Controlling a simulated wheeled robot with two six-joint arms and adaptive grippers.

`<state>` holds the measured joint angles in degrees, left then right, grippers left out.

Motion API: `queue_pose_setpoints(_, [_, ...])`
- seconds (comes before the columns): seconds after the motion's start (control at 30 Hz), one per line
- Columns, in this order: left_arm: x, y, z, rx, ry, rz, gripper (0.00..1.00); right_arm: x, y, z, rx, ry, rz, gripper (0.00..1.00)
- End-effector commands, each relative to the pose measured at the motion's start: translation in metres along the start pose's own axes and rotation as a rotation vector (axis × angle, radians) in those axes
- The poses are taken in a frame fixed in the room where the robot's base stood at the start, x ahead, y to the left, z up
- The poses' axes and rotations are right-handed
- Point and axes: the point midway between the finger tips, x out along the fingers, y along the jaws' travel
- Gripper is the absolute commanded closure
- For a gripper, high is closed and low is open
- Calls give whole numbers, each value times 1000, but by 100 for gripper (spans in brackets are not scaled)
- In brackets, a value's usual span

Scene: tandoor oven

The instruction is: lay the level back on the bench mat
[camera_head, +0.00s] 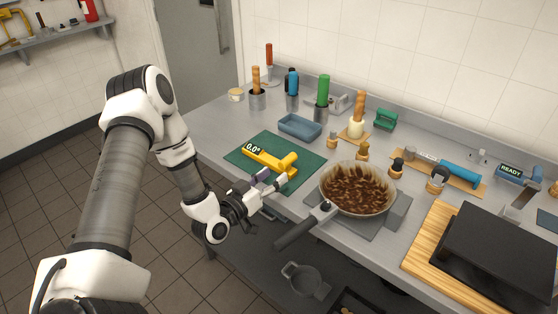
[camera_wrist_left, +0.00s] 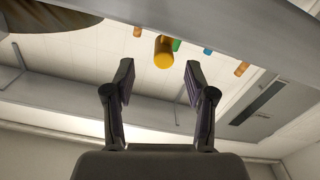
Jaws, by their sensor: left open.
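The yellow level (camera_head: 265,160), with a small 0.0° display at its left end, lies on the green bench mat (camera_head: 240,160). A thick yellow rounded piece sits at its right end. My left gripper (camera_head: 272,181) is open and empty at the mat's front right corner, just in front of the level's right end. In the left wrist view a round yellow end (camera_wrist_left: 164,52), apparently the level's, shows beyond the gap between the open fingers (camera_wrist_left: 160,82), apart from them. My right gripper is out of view.
A frying pan (camera_head: 357,188) of dark brown food stands right of the mat, its handle jutting over the bench front. A blue tray (camera_head: 300,127) and utensil pots stand behind. A wooden board (camera_head: 425,244) with a black slab is at right.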

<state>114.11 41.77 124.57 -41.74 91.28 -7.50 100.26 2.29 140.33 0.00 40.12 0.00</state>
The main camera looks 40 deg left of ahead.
Motion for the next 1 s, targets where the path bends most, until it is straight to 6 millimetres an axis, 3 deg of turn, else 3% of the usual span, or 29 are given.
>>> queue_pose_setpoints(0.3, [51, -4, -5, 2, -1, 3, 45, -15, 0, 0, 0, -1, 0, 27])
queue_pose_setpoints(0.57, [57, -5, -3, -3, -2, -1, 45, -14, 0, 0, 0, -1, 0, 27])
queue_pose_setpoints(0.73, [57, -5, -3, -2, -2, -1, 100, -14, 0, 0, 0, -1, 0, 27])
queue_pose_setpoints(1.0, [57, -4, -4, -2, -2, -1, 100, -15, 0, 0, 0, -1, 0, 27])
